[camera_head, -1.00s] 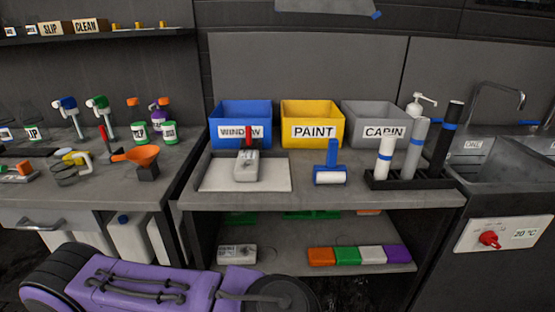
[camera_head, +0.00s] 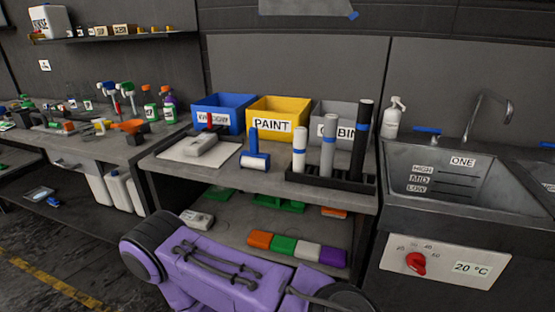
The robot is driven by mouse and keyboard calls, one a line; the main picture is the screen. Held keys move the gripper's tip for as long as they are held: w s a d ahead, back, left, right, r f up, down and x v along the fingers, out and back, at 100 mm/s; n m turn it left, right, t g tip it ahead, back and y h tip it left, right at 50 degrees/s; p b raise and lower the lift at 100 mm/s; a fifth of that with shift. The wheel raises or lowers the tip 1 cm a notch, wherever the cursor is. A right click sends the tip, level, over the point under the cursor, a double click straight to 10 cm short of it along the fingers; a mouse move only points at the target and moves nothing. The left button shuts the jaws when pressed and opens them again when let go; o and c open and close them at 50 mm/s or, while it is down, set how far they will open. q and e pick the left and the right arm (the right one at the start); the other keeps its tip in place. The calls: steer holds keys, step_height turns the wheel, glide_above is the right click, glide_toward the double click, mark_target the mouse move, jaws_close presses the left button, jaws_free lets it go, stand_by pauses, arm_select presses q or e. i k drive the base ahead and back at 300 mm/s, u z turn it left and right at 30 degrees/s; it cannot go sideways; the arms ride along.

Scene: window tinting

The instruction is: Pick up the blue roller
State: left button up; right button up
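The blue roller (camera_head: 254,151) stands on the middle table, its blue handle pointing up and its white roller part low at the front. It is between the white board on the left and the black rack on the right. Nothing holds it. Neither of my grippers shows. A purple part of my own body (camera_head: 215,270) fills the bottom middle of the view.
Blue (camera_head: 222,112), yellow (camera_head: 276,122) and grey bins stand behind the roller. A black rack (camera_head: 330,182) with upright rolls stands right of it. A sink (camera_head: 470,185) is at the right. Coloured blocks (camera_head: 296,249) lie on the lower shelf.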

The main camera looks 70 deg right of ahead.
mark_target(252, 158)
steer(key=z, duration=1.55)
